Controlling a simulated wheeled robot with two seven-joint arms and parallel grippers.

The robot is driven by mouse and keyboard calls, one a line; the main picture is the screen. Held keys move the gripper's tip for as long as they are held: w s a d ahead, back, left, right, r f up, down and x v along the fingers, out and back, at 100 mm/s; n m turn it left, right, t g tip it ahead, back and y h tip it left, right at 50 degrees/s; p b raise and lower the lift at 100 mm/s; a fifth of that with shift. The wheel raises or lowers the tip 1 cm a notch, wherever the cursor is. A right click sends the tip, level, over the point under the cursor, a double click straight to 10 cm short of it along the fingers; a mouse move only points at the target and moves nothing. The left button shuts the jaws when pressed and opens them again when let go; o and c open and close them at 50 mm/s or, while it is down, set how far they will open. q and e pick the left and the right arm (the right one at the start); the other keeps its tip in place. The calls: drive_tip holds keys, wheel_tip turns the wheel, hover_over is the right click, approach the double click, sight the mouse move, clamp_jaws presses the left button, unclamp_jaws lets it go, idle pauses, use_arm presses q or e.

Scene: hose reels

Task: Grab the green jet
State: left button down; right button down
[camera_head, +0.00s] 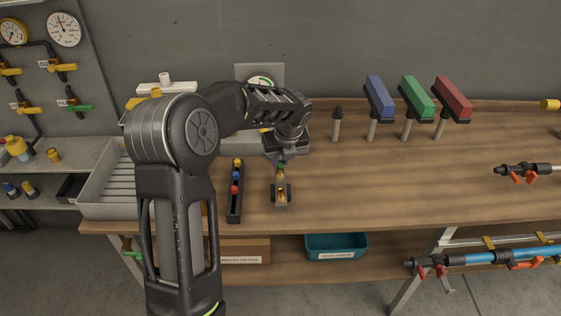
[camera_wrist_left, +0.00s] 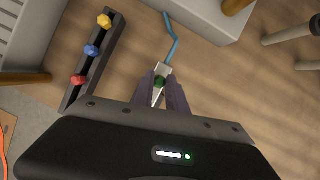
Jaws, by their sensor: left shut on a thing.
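My right gripper is not in view.
A dark rack (camera_head: 234,207) beside the stand holds a yellow, a blue and a red jet. A grey tray (camera_head: 108,203) stands to the left. Blue, green and red handled tools (camera_head: 417,97) stand at the back. The bench's middle right is clear.

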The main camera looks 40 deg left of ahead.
sight(280, 162)
use_arm(q)
wheel_tip(280, 162, up, 10)
drive_tip(key=shift+b, duration=0.45)
drive_tip(key=shift+f, duration=0.1)
idle(0.3)
